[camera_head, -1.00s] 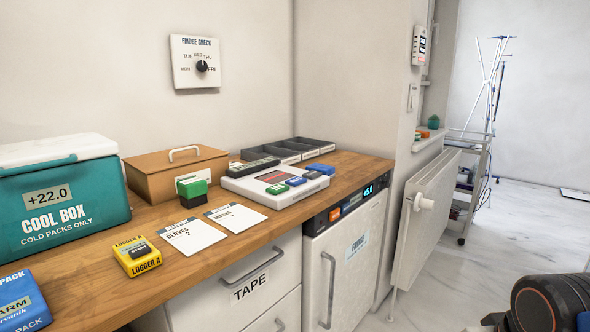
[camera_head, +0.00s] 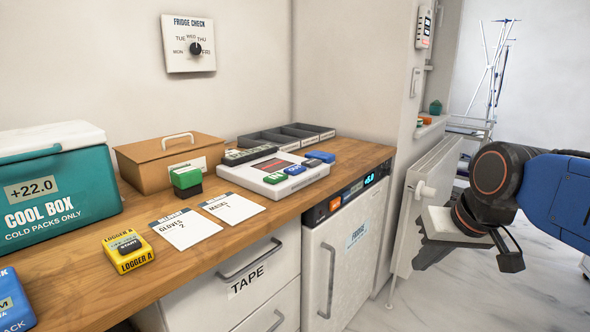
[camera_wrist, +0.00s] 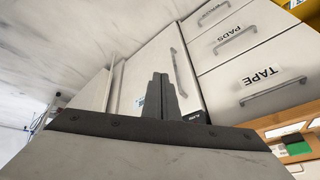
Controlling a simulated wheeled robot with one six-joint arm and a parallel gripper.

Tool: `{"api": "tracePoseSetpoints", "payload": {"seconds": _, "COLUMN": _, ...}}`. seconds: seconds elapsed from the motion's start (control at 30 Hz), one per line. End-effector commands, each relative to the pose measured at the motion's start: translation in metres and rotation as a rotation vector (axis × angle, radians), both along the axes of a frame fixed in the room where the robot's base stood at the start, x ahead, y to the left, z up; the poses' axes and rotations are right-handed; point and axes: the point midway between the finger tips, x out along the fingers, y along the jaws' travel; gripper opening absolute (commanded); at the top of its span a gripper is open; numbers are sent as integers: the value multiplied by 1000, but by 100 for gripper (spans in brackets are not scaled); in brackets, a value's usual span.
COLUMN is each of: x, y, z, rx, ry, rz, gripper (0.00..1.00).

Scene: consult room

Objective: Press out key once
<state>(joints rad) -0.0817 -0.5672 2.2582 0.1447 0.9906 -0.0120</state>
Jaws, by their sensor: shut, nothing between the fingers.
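A white device (camera_head: 241,173) with a dark reddish display lies on the wooden counter, left of the fridge front. My gripper (camera_head: 430,256) is to the right of the counter, in front of the radiator, well away from the device. In the wrist view its dark fingers (camera_wrist: 161,90) are together with nothing between them. The keys do not show clearly in the wrist view.
On the counter are a cool box (camera_head: 60,200), a brown box (camera_head: 150,155), a yellow logger (camera_head: 130,252), two cards (camera_head: 185,228), a green-topped stamp (camera_head: 186,180) and grey trays (camera_head: 265,142). A radiator (camera_head: 425,190) stands right of the fridge (camera_head: 345,250).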

Motion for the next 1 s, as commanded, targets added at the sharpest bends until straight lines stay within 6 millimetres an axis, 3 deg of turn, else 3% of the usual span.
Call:
{"api": "tracePoseSetpoints", "payload": {"seconds": 0.03, "x": 21, "y": 12, "z": 17, "rx": 22, "ry": -5, "rz": 14, "gripper": 0}}
{"api": "tracePoseSetpoints", "payload": {"seconds": 0.3, "x": 116, "y": 81, "z": 96, "rx": 152, "ry": -32, "rz": 88, "gripper": 0}}
{"api": "tracePoseSetpoints", "payload": {"seconds": 0.6, "x": 214, "y": 172, "z": 165, "rx": 297, "ry": -52, "rz": 180, "gripper": 0}}
{"api": "tracePoseSetpoints", "payload": {"seconds": 0.8, "x": 260, "y": 226, "z": 196, "rx": 375, "ry": -60, "rz": 233, "gripper": 0}}
{"api": "tracePoseSetpoints", "payload": {"seconds": 1.0, "x": 280, "y": 254, "z": 210, "rx": 415, "ry": -65, "rz": 260, "gripper": 0}}
